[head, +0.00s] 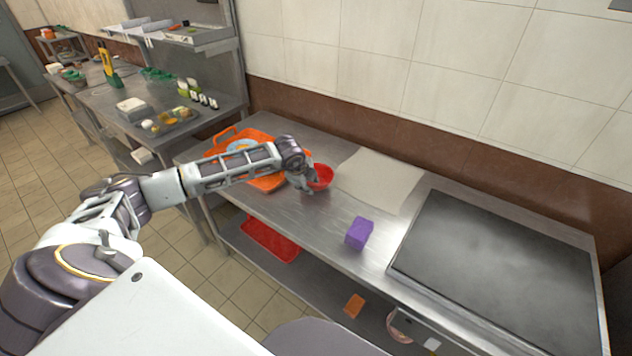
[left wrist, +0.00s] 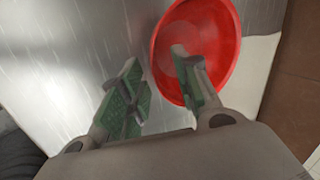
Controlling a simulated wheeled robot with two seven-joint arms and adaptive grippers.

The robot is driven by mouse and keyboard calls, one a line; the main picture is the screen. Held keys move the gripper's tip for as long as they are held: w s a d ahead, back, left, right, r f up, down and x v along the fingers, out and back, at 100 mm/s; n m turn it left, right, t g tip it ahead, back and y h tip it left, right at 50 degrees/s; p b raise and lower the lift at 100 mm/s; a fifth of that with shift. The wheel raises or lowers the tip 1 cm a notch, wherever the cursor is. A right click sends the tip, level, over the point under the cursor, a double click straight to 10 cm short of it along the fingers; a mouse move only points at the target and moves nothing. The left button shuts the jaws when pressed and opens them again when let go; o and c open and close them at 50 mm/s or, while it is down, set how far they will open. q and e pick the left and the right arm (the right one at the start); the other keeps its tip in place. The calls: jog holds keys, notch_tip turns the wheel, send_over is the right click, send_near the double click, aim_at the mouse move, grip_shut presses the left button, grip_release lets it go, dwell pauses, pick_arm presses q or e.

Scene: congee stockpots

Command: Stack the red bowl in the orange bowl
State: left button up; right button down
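The red bowl (head: 322,176) stands on the steel table in the head view, partly hidden by my left gripper (head: 307,184). In the left wrist view my left gripper (left wrist: 162,90) is open across the near rim of the red bowl (left wrist: 222,45). One finger is over the bowl's inside and the other is outside, with a gap between them. I cannot make out an orange bowl. My left forearm covers part of an orange tray (head: 223,139), so anything there may be hidden. My right gripper is not in view.
The orange tray holds a blue item (head: 240,145). A pale mat (head: 379,180) lies right of the bowl. A purple block (head: 359,233) stands near the table's front edge. A dark griddle plate (head: 495,270) fills the right end. A red tray (head: 270,240) is on the lower shelf.

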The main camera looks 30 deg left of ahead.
pick_arm(q)
jog(key=shift+w+f, duration=0.25)
jog(key=shift+f, duration=0.25)
grip_shut()
